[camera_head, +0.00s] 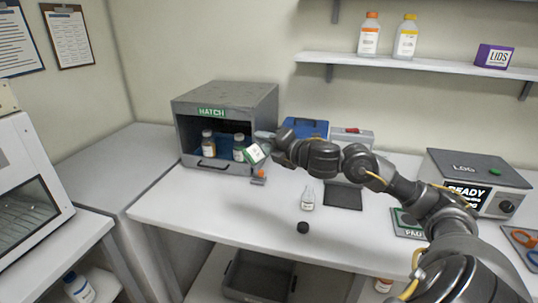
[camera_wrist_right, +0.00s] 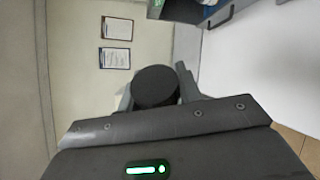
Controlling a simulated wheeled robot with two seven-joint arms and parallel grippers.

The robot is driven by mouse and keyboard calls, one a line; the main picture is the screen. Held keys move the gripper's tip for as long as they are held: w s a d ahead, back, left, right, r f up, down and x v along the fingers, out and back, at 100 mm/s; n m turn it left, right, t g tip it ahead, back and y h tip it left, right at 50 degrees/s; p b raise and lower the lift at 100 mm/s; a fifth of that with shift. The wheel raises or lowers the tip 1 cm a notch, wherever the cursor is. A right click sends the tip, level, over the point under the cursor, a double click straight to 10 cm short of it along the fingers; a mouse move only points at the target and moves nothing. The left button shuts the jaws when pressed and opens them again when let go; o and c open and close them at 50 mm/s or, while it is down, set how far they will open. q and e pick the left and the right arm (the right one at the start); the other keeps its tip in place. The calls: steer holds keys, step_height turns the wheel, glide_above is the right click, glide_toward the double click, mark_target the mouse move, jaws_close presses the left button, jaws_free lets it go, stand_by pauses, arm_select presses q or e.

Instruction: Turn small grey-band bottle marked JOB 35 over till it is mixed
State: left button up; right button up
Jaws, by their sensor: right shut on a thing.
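My right gripper (camera_head: 263,143) is in front of the hatch opening, shut on a small bottle (camera_head: 256,154). The bottle is tilted, and its pale label with a green mark faces my head camera. I cannot read a JOB number or make out a grey band on it. In the right wrist view its round black cap (camera_wrist_right: 155,86) shows between the fingers (camera_wrist_right: 155,92), and the cap hides the body. My left gripper is not in view.
The grey hatch box (camera_head: 228,101) holds a dark bottle (camera_head: 208,143) and a green-labelled bottle (camera_head: 239,147). An uncapped clear bottle (camera_head: 307,199) stands on the bench, with a black cap (camera_head: 302,228) in front. The bench's left front is clear.

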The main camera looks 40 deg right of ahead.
steer(key=n+h+p, duration=0.1)
steer(key=n, duration=0.1)
steer(key=n+g+p, duration=0.1)
steer(key=n, duration=0.2)
steer(key=shift+g+h, duration=0.3)
steer(key=shift+h, duration=0.1)
steer(key=shift+n, duration=0.3)
steer(key=n+h+p, duration=0.1)
steer(key=n+h, duration=0.1)
steer(key=n, duration=0.3)
steer(key=shift+g+h+p, duration=0.3)
steer(key=shift+g+p, duration=0.1)
